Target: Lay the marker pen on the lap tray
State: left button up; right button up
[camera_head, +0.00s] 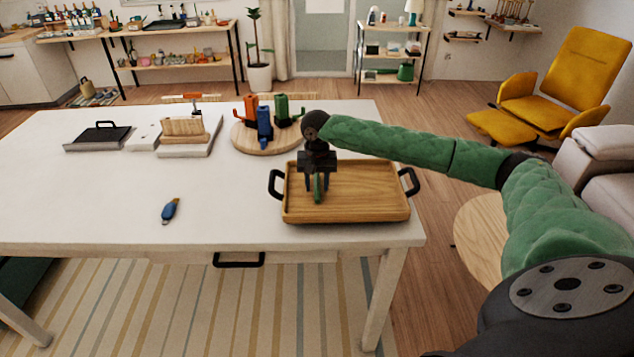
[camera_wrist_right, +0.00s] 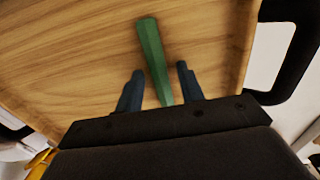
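The green marker pen (camera_head: 318,190) is on the wooden lap tray (camera_head: 372,205), toward the tray's left part. In the right wrist view the pen (camera_wrist_right: 153,58) lies over the tray's wood surface (camera_wrist_right: 75,60), its near end between the two fingers. My right gripper (camera_head: 318,184) is above the tray. Its fingers (camera_wrist_right: 160,88) are spread, with a gap on each side of the pen, so it is open and not gripping. The pen's near end is partly hidden by the gripper body. My left gripper is not in view.
The tray has black handles and sits at the white table's (camera_head: 100,195) right front. A blue tool (camera_head: 170,211) lies to the left. Behind stand a round board (camera_head: 262,148) with colored holders, a wooden block (camera_head: 185,130) and a dark flat case (camera_head: 98,137). The left front is clear.

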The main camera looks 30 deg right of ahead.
aim_at(317, 186)
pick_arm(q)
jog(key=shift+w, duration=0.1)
